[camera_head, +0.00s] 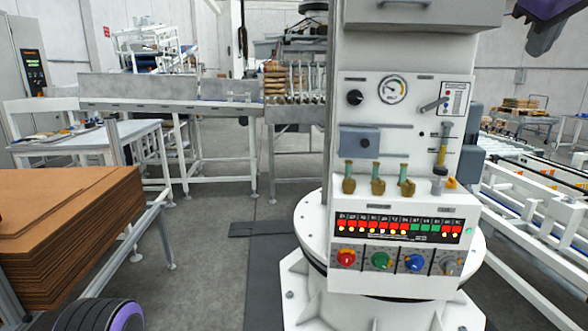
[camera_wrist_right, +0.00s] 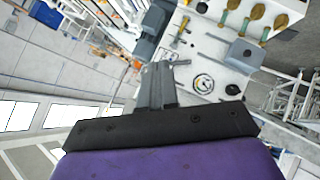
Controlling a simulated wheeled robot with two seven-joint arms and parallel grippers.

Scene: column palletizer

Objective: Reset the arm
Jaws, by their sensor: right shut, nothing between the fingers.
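My right arm shows at the top right of the head view as a purple and black part, high beside the control column (camera_head: 400,130); most of it is cut off by the picture edge. In the right wrist view my right gripper (camera_wrist_right: 158,68) has its grey fingers together, with nothing between them. The column's panel with its gauge (camera_wrist_right: 204,84) lies beyond the fingers, upside down in that view. My left gripper is out of view; a black and purple rounded part at the bottom left of the head view seems to be my left arm.
The column has a dial gauge (camera_head: 393,90), brass valves, a lit display (camera_head: 398,226) and coloured knobs. A stack of brown cardboard sheets (camera_head: 75,230) stands at left. A roller conveyor (camera_head: 530,195) runs at right. Open floor (camera_head: 215,250) lies left of the column.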

